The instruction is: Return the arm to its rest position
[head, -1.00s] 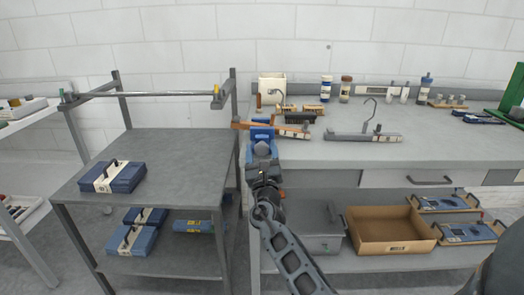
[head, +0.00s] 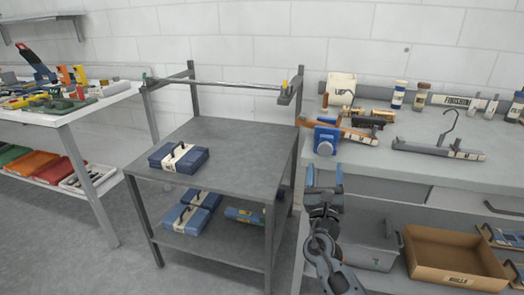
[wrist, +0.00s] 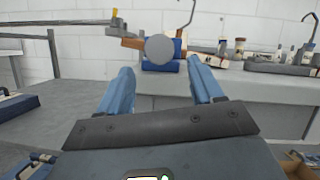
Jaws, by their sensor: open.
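My gripper (head: 324,178) is in front of the workbench edge in the head view. In the wrist view its two blue fingers (wrist: 158,85) stand apart with nothing between them. A blue device with a round grey knob (head: 326,137) sits on the bench's left end, beyond the fingertips. It also shows in the wrist view (wrist: 160,50), past the open fingers and apart from them. A wooden hanger (head: 345,132) lies behind the blue device, partly hidden by it.
A grey cart (head: 225,149) with a hanging rail stands left of the bench and carries blue cases (head: 179,158). A grey hanger (head: 438,149) lies on the bench. A cardboard box (head: 452,257) and a grey bin (head: 371,247) are on the lower shelf. Floor is open at front left.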

